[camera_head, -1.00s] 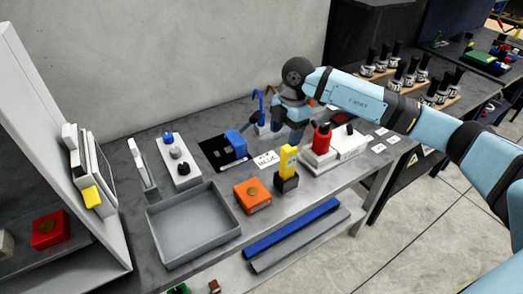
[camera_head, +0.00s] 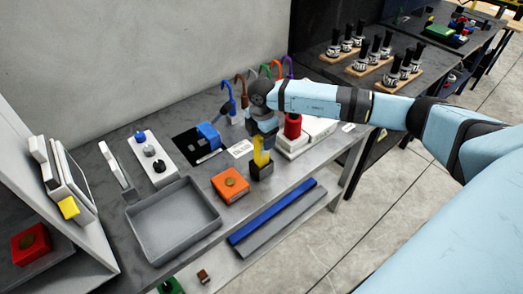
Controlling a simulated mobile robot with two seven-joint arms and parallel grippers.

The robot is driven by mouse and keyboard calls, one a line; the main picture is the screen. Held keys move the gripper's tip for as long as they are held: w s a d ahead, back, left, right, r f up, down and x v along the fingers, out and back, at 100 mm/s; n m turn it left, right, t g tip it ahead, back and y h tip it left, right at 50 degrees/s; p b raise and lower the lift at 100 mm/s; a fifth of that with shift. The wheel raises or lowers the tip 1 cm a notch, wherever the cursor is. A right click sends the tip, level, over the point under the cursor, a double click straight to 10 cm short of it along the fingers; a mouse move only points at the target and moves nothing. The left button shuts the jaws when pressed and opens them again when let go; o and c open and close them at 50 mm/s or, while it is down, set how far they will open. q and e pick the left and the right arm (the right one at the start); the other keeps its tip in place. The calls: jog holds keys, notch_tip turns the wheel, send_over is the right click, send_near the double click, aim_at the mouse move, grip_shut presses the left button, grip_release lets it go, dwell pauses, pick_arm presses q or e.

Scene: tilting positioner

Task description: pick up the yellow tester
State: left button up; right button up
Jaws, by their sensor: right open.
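The yellow tester (camera_head: 261,158) stands upright in a small black holder (camera_head: 261,172) near the front edge of the grey workbench. My right gripper (camera_head: 262,138) is open and points down at the tester. It hides the tester's top. I cannot tell whether the fingers are around the tester or just behind it, or whether they touch it. My left gripper is not in view.
An orange box (camera_head: 230,184) and an empty grey tray (camera_head: 150,247) are left of the tester. A red-topped device (camera_head: 293,127) stands close on the right. A blue fixture (camera_head: 208,135) and several coloured hooks (camera_head: 228,98) are behind.

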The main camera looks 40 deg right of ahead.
aim_at(262, 154)
jog(key=shift+f, duration=1.25)
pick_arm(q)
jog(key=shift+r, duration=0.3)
pick_arm(e)
jog(key=c, duration=1)
jog(key=shift+r, duration=0.1)
